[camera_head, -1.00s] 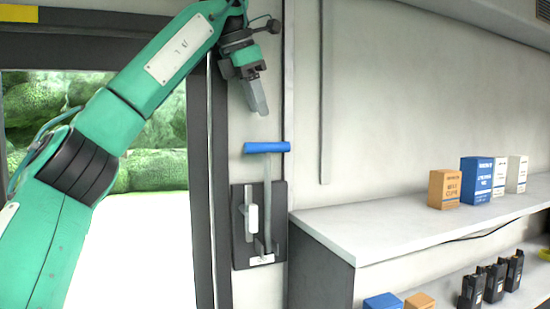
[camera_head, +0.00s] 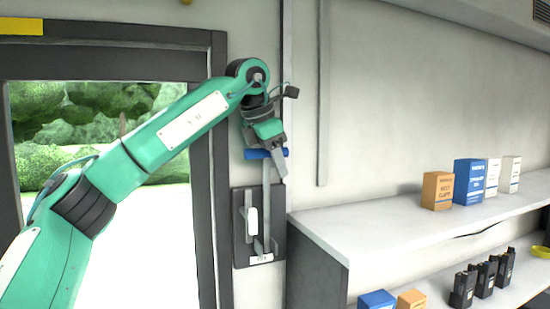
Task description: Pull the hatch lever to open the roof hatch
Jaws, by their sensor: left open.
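The hatch lever (camera_head: 266,200) is a grey upright bar with a blue crosswise handle (camera_head: 254,154) at its top. It rises from a dark plate (camera_head: 240,262) on the wall, just right of the door frame. My left gripper (camera_head: 279,165) is open and points down at the blue handle. Its fingers overlap the handle's right part in the camera_head view and hide some of it. I cannot tell whether they touch it. My right gripper is not in view. The roof hatch is not in view.
A white shelf (camera_head: 390,225) stands to the right of the lever, with an orange box (camera_head: 437,190), a blue box (camera_head: 469,181) and white boxes on it. Several black radios (camera_head: 463,288) stand on a lower shelf. A door window (camera_head: 100,250) is at the left.

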